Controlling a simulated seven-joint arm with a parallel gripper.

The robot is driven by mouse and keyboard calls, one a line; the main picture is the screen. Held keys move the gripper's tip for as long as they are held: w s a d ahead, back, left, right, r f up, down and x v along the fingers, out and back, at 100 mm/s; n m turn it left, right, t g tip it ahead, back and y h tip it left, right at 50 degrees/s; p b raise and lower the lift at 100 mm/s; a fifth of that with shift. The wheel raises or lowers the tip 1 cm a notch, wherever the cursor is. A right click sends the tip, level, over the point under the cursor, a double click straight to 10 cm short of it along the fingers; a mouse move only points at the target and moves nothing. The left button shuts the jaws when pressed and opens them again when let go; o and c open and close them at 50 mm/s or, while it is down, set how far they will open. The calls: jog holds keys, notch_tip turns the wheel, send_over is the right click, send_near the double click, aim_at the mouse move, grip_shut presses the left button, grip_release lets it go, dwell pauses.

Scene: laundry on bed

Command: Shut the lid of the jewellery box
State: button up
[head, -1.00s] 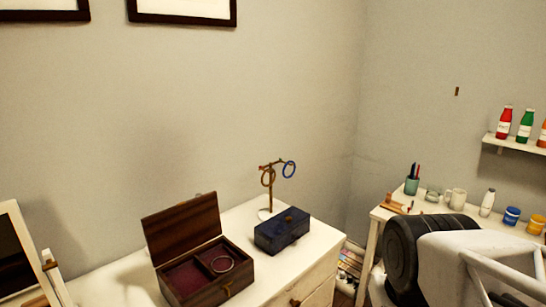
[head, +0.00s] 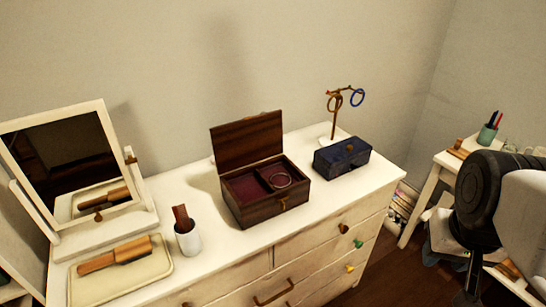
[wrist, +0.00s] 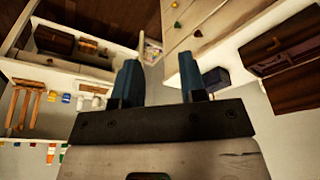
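The jewellery box (head: 262,196) is dark brown wood with a reddish lining and stands on the white dresser in the head view. Its lid (head: 247,141) is open, tilted up at the back. In the wrist view, the box (wrist: 280,45) shows at the upper right. My gripper (wrist: 163,85) is open in the wrist view, with two blue fingers apart and nothing between them. It is well away from the box. In the head view only part of my arm shows at the right; the fingers are out of sight.
A dark blue box (head: 341,157) and a jewellery stand (head: 335,112) with rings are right of the jewellery box. A cup (head: 187,238), a tray (head: 150,265) with a brush and a mirror (head: 70,160) are left. The dresser top (head: 235,240) is clear in front.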

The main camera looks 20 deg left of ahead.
jog(key=shift+w+r, duration=0.1)
jog(key=c, duration=0.5)
jog(key=shift+w+a+r, duration=0.1)
jog(key=shift+w+r, duration=0.1)
jog(key=shift+w, duration=0.05)
grip_shut()
jog(key=w+a+r+m+g, duration=0.1)
jog(key=w+a+r, duration=0.4)
jog(key=w, duration=0.4)
jog(key=w+a+r+m+g, duration=0.1)
jog(key=w+a+r+m, duration=0.15)
jog(key=w+a, duration=0.65)
jog(key=w+a+r+m+g, duration=0.1)
jog(key=w+a+r, duration=0.35)
jog(key=w, duration=0.55)
jog(key=w+a+f+m+g+h, duration=0.1)
jog(key=w+a, duration=0.4)
jog(key=a, duration=0.6)
jog(key=w+a+f+m+h, duration=0.1)
jog(key=w+a, duration=0.4)
jog(key=a, duration=0.6)
jog(key=w+a+f+m+g+h, duration=0.1)
jog(key=w+a, duration=0.4)
jog(key=a, duration=0.7)
notch_tip(320, 180, down, 3)
jog(key=shift+w+r+m+g, duration=0.15)
jog(key=shift+w+m+g, duration=0.2)
jog(key=shift+m, duration=0.2)
